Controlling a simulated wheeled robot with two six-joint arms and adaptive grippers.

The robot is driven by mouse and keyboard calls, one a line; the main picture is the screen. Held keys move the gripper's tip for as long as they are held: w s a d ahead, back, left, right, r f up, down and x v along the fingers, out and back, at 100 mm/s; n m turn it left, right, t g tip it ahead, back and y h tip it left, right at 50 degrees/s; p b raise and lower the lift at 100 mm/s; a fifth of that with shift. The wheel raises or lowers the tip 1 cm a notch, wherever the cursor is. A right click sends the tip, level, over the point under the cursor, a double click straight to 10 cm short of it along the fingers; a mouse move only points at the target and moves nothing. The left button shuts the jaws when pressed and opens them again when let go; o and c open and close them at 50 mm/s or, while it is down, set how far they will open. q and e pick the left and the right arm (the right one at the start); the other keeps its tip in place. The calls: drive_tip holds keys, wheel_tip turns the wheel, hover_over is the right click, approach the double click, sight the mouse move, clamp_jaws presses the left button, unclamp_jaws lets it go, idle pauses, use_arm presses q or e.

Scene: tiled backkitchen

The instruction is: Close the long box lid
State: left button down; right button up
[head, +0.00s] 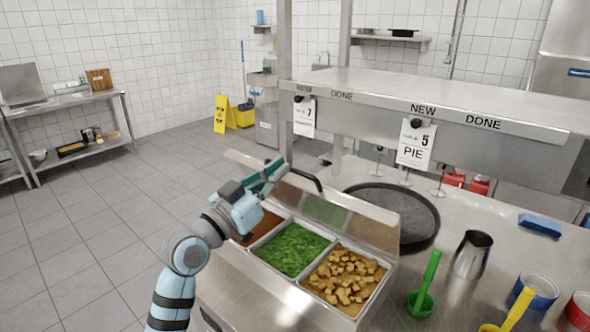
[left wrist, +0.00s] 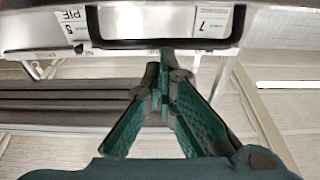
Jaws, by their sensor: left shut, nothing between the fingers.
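The long steel box (head: 245,290) stands on the counter with trays of green, brown and reddish food. Its steel lid (head: 372,229) is open, standing up along the far side and leaning back. The lid's black handle (head: 307,179) shows near the top edge; a black bar that looks like this handle (left wrist: 120,44) also crosses the left wrist view. My left gripper (head: 276,172) is shut and empty at the lid's upper left part, close to the handle. In the left wrist view its fingertips (left wrist: 164,58) lie just beside the bar; contact cannot be told. My right gripper is not in view.
A round black pan (head: 400,215) lies behind the lid. A green ladle (head: 425,280), a steel jug (head: 472,252) and tape rolls (head: 537,290) stand to the right. A steel shelf (head: 450,95) with hanging tickets overhangs the counter. The floor at left is clear.

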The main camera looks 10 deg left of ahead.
use_arm(q)
drive_tip(key=s+a+f+t+h+b, duration=0.1)
drive_tip(key=s+a+f+t+b, duration=0.1)
drive_tip(key=s+f+b, duration=0.2)
drive_tip(key=shift+f+b, duration=0.15)
drive_tip(key=shift+b, duration=1.65)
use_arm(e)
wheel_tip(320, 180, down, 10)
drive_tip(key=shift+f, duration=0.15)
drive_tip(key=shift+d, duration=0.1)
